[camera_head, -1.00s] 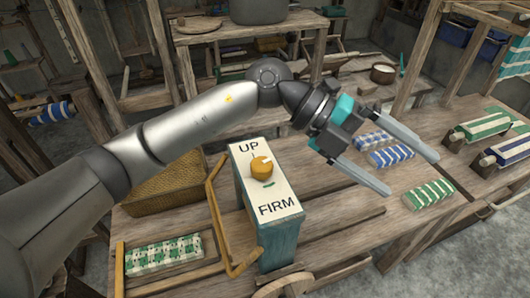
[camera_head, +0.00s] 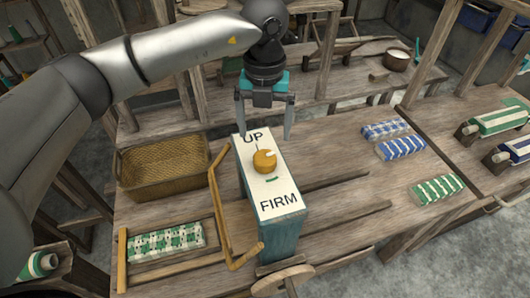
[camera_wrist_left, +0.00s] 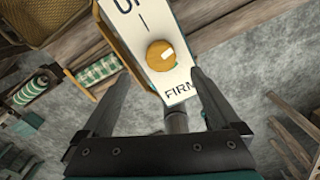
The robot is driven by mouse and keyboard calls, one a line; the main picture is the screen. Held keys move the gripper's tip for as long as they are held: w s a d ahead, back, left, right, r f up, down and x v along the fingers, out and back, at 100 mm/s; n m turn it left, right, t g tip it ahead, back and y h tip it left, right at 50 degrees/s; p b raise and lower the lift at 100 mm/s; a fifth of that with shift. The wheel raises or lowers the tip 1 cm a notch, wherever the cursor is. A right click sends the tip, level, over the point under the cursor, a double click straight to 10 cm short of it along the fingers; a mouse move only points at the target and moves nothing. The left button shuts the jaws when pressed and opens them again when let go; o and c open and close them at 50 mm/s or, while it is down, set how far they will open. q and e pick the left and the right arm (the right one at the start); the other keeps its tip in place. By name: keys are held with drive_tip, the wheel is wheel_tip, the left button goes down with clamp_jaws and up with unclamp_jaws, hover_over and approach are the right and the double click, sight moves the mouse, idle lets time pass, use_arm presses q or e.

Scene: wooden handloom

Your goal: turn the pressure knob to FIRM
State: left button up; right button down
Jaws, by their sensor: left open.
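The pressure knob (camera_head: 265,161) is a round orange-yellow knob with a pale pointer mark, on the white top plate of a teal box (camera_head: 283,234). The plate reads UP at the far end and FIRM at the near end, with a small green mark between the knob and FIRM. The pale mark sits on the knob's right side in the head view. My left gripper (camera_head: 264,134) is open and empty, pointing down just beyond and above the knob, not touching it. The wrist view also shows the knob (camera_wrist_left: 160,54) ahead between the open fingers. My right gripper is not in view.
A yellow wooden frame (camera_head: 213,190) stands close left of the box. A woven basket (camera_head: 165,167) and green-checked cloth (camera_head: 166,240) lie farther left. Blue and green cloth bundles (camera_head: 437,189) lie right. A wooden wheel (camera_head: 283,282) is at the front.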

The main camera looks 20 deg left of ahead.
sight(265, 156)
use_arm(q)
wheel_tip(265, 156, down, 9)
drive_tip(key=shift+f+p, duration=0.1)
drive_tip(key=shift+p, duration=0.4)
drive_tip(key=c, duration=1.4)
drive_tip(key=shift+o, duration=0.2)
